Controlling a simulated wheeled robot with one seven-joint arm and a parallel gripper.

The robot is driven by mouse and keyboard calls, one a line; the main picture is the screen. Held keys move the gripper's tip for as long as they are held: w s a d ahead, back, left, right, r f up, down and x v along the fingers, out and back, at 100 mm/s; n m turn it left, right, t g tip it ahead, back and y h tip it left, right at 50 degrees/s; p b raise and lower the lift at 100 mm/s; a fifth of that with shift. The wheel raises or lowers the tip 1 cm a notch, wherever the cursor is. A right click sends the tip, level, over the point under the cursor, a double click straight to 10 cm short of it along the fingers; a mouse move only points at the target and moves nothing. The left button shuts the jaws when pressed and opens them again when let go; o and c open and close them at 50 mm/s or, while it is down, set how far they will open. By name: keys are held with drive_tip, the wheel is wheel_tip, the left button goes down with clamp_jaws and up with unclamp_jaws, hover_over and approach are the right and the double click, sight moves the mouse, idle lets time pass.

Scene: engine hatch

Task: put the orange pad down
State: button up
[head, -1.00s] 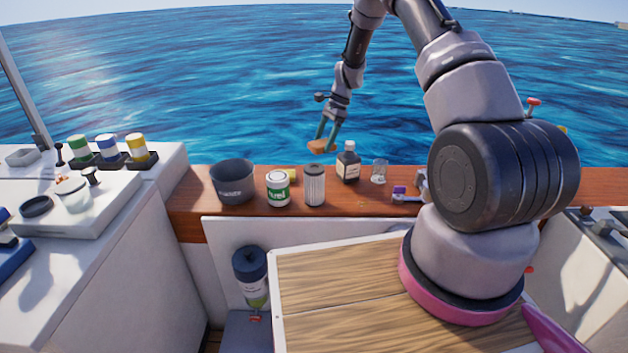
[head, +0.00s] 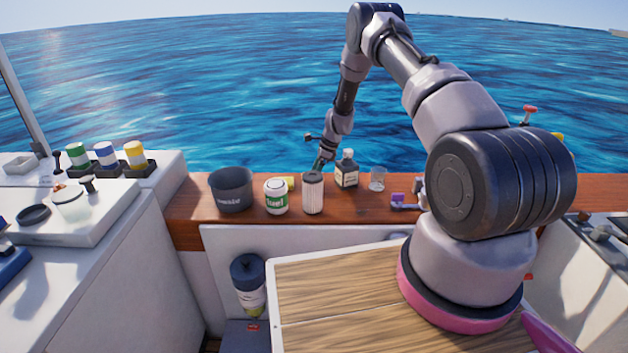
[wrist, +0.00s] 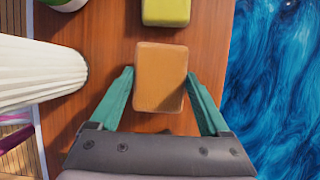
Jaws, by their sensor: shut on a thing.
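The orange pad (wrist: 160,78) is between the teal fingers of my gripper (wrist: 160,74) in the wrist view, flat over the wooden ledge (wrist: 103,55). My gripper is shut on it. I cannot tell whether the pad touches the wood or is just above it. In the head view my gripper (head: 320,162) is low at the ledge, behind the white pleated filter (head: 313,193) and left of the dark bottle (head: 347,170). The pad is hidden there.
The pleated filter stands close left of the gripper in the wrist view (wrist: 35,75). A yellow-green block (wrist: 166,11) lies just beyond the pad. A white-green can (head: 276,197), dark pot (head: 231,190) and glass (head: 377,179) share the ledge. Water lies past its edge.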

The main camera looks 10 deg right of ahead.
drive_tip(key=shift+f, duration=1)
drive_tip(key=o, duration=1.3)
drive_tip(key=shift+f, duration=0.15)
